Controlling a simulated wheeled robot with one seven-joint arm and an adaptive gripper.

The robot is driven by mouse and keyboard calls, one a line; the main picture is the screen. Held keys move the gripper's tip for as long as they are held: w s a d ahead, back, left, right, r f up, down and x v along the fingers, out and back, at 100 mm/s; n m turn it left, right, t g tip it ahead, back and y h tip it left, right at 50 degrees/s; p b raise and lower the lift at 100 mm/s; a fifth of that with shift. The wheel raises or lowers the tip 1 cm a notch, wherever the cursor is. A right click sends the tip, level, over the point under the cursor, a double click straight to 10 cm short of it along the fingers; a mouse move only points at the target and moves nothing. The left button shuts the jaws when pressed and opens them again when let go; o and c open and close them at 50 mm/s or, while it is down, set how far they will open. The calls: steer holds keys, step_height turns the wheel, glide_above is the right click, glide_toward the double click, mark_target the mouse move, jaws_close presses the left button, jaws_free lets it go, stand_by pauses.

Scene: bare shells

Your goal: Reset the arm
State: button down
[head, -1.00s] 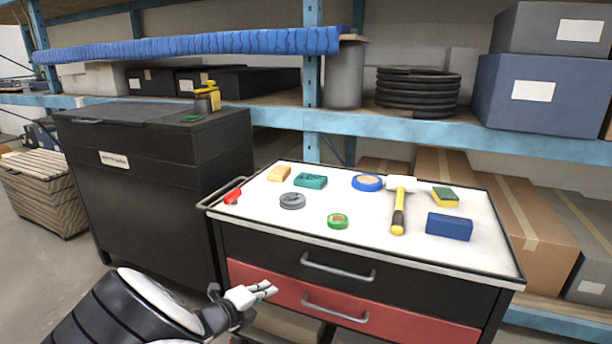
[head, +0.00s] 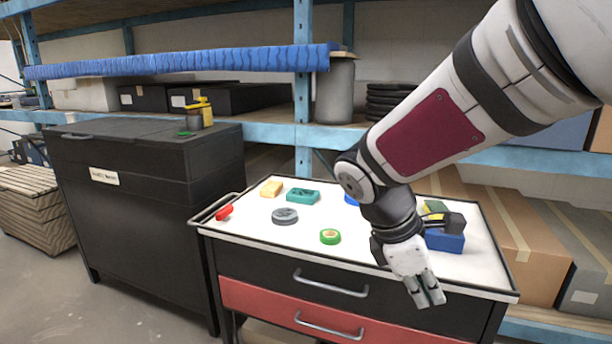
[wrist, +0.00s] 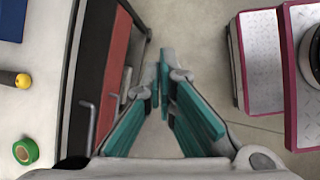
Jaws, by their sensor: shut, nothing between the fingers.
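My gripper (head: 428,300) is shut and empty. In the head view it hangs at the front right edge of the tool cart (head: 255,235), fingers pointing down in front of the drawers. My arm comes in from the upper right and covers part of the cart top. In the wrist view the gripper's teal fingers (wrist: 162,95) come together at their tips over the floor, beside the cart's drawer fronts. The hammer and most of the blue tape roll are hidden behind my arm in the head view.
The cart top holds a green tape roll (head: 330,237), a grey roll (head: 285,216), a teal block (head: 302,196), a yellow block (head: 271,188), a red item (head: 224,212) and a blue box (head: 445,241). A black cabinet (head: 140,200) stands left. Shelving runs behind.

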steer(key=s+r+m+y, duration=0.3)
steer(key=s+m+y, duration=0.3)
steer(key=s+m, duration=1.45)
steer(key=s+r+n+t+p, duration=0.2)
steer(key=r+p, duration=1)
steer(key=r, duration=0.1)
steer(key=s+r+n+t+p, duration=0.1)
steer(key=s+r+n+p, duration=0.1)
steer(key=r+p, duration=1.1)
steer(key=shift+s+d+r+t, duration=0.15)
steer(key=shift+s+r+t, duration=0.05)
steer(key=shift+s+t, duration=0.2)
steer(key=shift+n, duration=0.25)
